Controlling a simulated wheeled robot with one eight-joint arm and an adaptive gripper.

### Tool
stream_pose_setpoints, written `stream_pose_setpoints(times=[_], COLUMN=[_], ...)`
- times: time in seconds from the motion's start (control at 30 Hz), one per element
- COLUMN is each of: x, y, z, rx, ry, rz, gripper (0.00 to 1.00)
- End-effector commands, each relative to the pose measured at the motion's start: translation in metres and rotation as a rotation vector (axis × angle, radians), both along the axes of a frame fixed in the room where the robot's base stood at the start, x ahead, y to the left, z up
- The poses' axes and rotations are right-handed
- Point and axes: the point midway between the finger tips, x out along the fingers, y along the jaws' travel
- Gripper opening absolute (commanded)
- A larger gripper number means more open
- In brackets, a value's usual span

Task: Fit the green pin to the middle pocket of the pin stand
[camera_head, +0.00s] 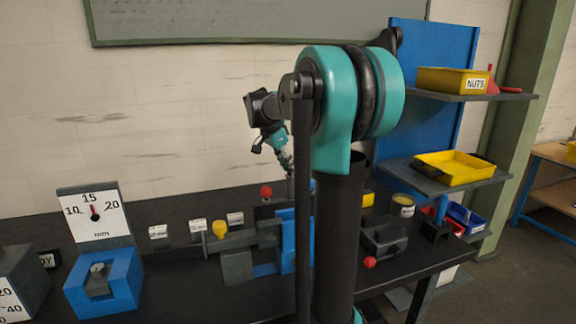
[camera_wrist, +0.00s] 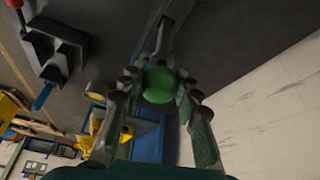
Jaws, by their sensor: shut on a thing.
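The green pin shows in the wrist view as a round green end (camera_wrist: 160,84) between the two fingers of my gripper (camera_wrist: 158,92). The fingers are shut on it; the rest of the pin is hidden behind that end. In the head view my gripper (camera_head: 287,166) is small, pointing down over the back of the bench left of my large teal arm joint, and the pin cannot be made out there. I cannot pick out the pin stand or its middle pocket with certainty; my arm covers part of the bench.
A blue block with a 10–20 mm dial (camera_head: 92,213) stands at the bench's left. A grey fixture with a yellow knob (camera_head: 220,229) and small white labels (camera_head: 158,231) are nearer the middle. A red-knobbed part (camera_head: 266,191) stands close below my gripper. Yellow bins (camera_head: 452,168) sit on right-hand shelves.

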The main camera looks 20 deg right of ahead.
Motion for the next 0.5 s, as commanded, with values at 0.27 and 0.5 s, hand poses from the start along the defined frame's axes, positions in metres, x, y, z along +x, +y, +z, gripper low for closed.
stream_pose_setpoints(times=[0.27, 0.5], x=[0.000, 0.000], y=[0.000, 0.000], z=[-0.006, -0.012], rx=[0.000, 0.000], ry=[0.000, 0.000], rz=[0.000, 0.000], gripper=[0.00, 0.00])
